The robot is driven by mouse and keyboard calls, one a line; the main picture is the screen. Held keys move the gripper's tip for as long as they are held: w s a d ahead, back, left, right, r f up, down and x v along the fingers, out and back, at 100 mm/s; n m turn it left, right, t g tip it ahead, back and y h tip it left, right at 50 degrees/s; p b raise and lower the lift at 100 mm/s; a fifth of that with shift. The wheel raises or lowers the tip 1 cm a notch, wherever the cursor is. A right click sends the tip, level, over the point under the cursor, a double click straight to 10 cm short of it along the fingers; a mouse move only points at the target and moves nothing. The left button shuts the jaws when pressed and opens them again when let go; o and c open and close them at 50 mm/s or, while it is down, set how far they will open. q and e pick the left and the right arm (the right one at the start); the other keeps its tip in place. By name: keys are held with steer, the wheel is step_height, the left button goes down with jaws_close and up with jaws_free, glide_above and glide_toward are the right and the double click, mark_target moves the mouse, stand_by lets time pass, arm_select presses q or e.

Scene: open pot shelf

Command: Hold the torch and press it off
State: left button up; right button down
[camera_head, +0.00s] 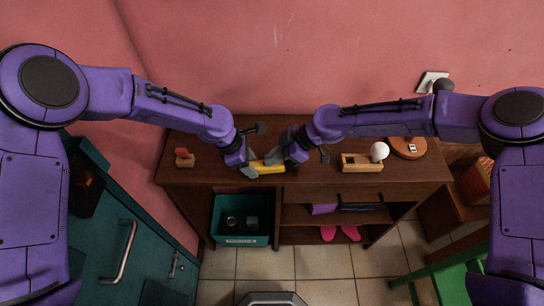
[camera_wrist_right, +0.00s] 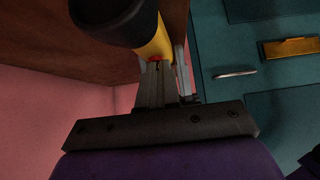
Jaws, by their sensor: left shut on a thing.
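The yellow torch (camera_head: 268,169) lies roughly level over the front of the brown desk, between my two grippers. My left gripper (camera_head: 250,171) is shut on its left part. My right gripper (camera_head: 289,160) is at its right part. In the right wrist view, the torch (camera_wrist_right: 150,40) shows a yellow body and a wide black head. The fingers of my right gripper (camera_wrist_right: 156,72) are close together, with tips at a small red button (camera_wrist_right: 155,60) on the torch. They seem to touch it, but the contact is partly hidden. Whether the torch is lit cannot be told.
On the desk (camera_head: 220,180) are a small red-and-wood object (camera_head: 184,157) at left, a wooden box (camera_head: 360,167) with a white ball (camera_head: 379,151), and a round wooden piece (camera_head: 408,147). A teal bin (camera_head: 240,239) stands below.

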arm_select(q)
steer(key=shift+f, duration=0.1)
arm_select(e)
steer(key=r, duration=0.4)
steer(key=shift+w+d+r, duration=0.1)
steer(key=shift+d+r, duration=0.1)
steer(key=shift+d, duration=0.2)
arm_select(q)
steer(key=shift+s+f, duration=0.1)
steer(key=shift+f, duration=0.05)
arm_select(e)
steer(key=v, duration=0.8)
steer(key=shift+d+r, duration=0.25)
steer(key=shift+r, duration=0.05)
arm_select(q)
steer(key=o, duration=1.3)
steer(key=shift+a, duration=0.1)
arm_select(e)
steer(key=shift+a, duration=0.1)
arm_select(q)
steer(key=shift+w, duration=0.2)
arm_select(e)
steer(key=shift+w, duration=0.1)
arm_select(q)
steer(key=v, duration=1.2)
